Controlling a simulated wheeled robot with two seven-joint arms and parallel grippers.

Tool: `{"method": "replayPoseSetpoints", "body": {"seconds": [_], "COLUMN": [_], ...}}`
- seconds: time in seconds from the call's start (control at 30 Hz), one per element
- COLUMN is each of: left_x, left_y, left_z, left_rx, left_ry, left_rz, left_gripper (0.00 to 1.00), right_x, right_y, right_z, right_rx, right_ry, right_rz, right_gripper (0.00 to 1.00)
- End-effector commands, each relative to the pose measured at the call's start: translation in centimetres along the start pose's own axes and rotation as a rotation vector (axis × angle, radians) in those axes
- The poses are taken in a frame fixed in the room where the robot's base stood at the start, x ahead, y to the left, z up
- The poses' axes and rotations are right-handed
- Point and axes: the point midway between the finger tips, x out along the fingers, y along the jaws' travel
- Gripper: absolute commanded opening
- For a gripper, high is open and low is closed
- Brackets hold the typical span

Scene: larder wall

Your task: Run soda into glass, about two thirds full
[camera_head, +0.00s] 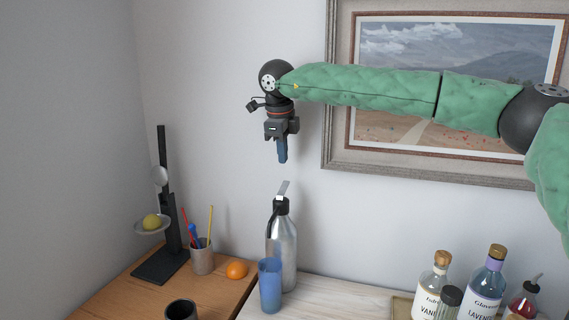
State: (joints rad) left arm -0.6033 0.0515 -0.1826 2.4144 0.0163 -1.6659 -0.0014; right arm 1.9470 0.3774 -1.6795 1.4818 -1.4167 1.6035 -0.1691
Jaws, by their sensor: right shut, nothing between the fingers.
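A silver soda siphon (287,250) with a black head and a pale lever (283,190) stands upright on the light counter. A blue glass (270,288) stands in front of it, close to its lower left side and overlapping it in the view. What the glass holds cannot be told from here. My right gripper (283,160) points down, shut and empty, above the siphon's lever with a gap between them. My left gripper does not show.
A pencil cup (202,256), an orange (236,269), a scale with a yellow fruit (152,222) and a dark cup (181,310) are on the left. Bottles, including a vanilla one (433,288) and a lavender one (487,285), stand right. A framed picture (332,160) hangs behind my arm.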

Motion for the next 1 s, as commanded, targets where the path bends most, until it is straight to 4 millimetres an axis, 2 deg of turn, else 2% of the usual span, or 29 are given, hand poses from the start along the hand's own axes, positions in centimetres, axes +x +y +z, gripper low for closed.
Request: {"method": "replayPoseSetpoints", "body": {"seconds": [0.17, 0.3, 0.43, 0.63, 1.0], "left_x": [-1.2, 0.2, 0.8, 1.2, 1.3], "left_y": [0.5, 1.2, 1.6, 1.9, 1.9], "left_z": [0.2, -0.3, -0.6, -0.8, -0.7], "left_rx": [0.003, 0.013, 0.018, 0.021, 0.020], "left_ry": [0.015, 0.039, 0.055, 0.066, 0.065], "left_rz": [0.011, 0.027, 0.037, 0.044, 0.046], "left_gripper": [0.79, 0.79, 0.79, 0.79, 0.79], "right_x": [-2.7, -5.1, -6.6, -7.6, -7.7], "right_y": [0.4, 0.6, 0.7, 0.8, 0.8], "right_z": [0.0, 0.1, 0.0, 0.0, 0.0], "right_rx": [-0.001, 0.000, 0.000, 0.000, 0.000], "right_ry": [-0.002, -0.002, 0.000, -0.001, 0.000], "right_rz": [-0.001, -0.002, -0.001, 0.000, 0.000], "right_gripper": [0.00, 0.00, 0.00, 0.00, 0.00]}}
